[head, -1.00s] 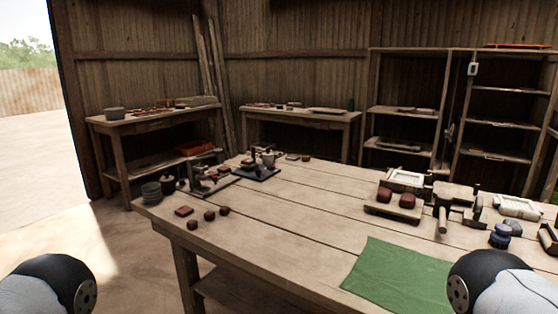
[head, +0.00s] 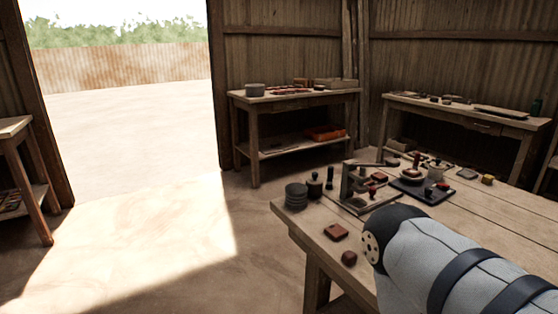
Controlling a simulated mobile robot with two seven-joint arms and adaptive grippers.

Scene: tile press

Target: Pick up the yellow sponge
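A small yellowish block (head: 488,180), which looks like the sponge, sits on the large wooden table (head: 470,218) near its far side, at the right of the head view. It is small, so its details are hard to make out. It lies to the right of a dark tray with small items. An arm of mine comes in from the lower right across the table's near part and hides some of the tabletop. Neither gripper shows, and nothing is seen touching the block.
A small press (head: 362,187), stacked dark discs (head: 296,195), the dark tray (head: 422,190) and reddish-brown blocks (head: 336,232) stand on the table. Side benches (head: 262,96) line the walls. Open floor (head: 130,230) lies left, by a wide doorway.

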